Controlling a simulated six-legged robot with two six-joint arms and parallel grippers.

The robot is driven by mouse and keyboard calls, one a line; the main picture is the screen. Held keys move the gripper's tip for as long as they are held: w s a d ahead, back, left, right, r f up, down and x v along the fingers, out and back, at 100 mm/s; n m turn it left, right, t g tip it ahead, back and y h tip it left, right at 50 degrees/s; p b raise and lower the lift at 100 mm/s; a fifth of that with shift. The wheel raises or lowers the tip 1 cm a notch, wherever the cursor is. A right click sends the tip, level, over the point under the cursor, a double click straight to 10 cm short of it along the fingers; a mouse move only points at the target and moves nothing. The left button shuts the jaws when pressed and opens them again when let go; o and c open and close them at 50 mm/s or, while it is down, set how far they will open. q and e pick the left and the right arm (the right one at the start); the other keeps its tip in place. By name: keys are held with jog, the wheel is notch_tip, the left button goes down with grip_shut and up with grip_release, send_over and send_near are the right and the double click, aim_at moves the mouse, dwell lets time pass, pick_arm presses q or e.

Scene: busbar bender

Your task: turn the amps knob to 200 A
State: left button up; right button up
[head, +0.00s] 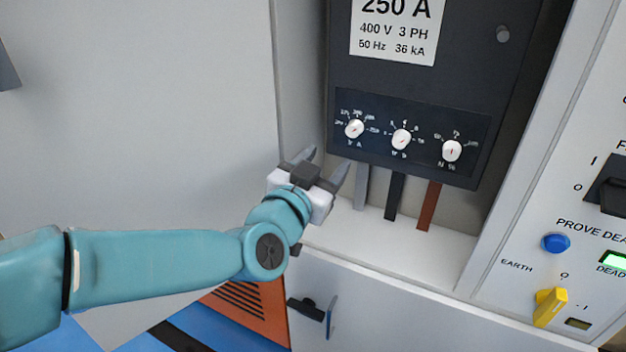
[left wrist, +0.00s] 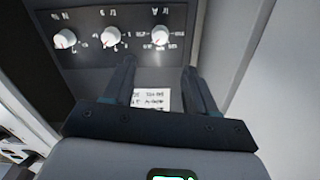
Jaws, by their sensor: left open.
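The amps knob (head: 354,129) is the leftmost of three white knobs on the dark breaker panel, with "Ir A" below it and a ring of small numbers. Its exact setting is too small to read. In the left wrist view the amps knob (left wrist: 160,36) appears upside down at the right of the row. My left gripper (head: 326,164) is open and empty, below and a little left of the knob, apart from it. In the left wrist view the two fingers (left wrist: 157,72) point up toward the panel, with the knob beyond them. My right gripper is not in view.
Two other knobs, the middle one (head: 401,139) and the right one (head: 452,151), sit close by. Grey, black and brown bars (head: 429,206) hang below the breaker. The cabinet's side wall (head: 302,80) stands just left. A blue button (head: 555,243) and yellow handle (head: 550,306) are at right.

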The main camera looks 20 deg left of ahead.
pick_arm(q)
jog(key=shift+s, duration=2.2)
notch_tip(320, 180, down, 26)
jog(key=w+g+p, duration=0.1)
jog(key=g+p, duration=0.4)
jog(key=g, duration=0.3)
jog(key=s+d+f+n+g+h+p, duration=0.1)
jog(key=s+d+f+n+g, duration=0.1)
jog(key=s+f, duration=0.6)
jog(key=s+d+f+n+g+h+p, duration=0.1)
jog(key=s+d+f+g, duration=0.4)
jog(key=s, duration=0.8)
notch_tip(320, 180, down, 5)
jog(key=n+g+h, duration=0.1)
jog(key=g, duration=0.1)
jog(key=shift+d+r+n+g, duration=0.2)
jog(key=shift+n+g, duration=0.1)
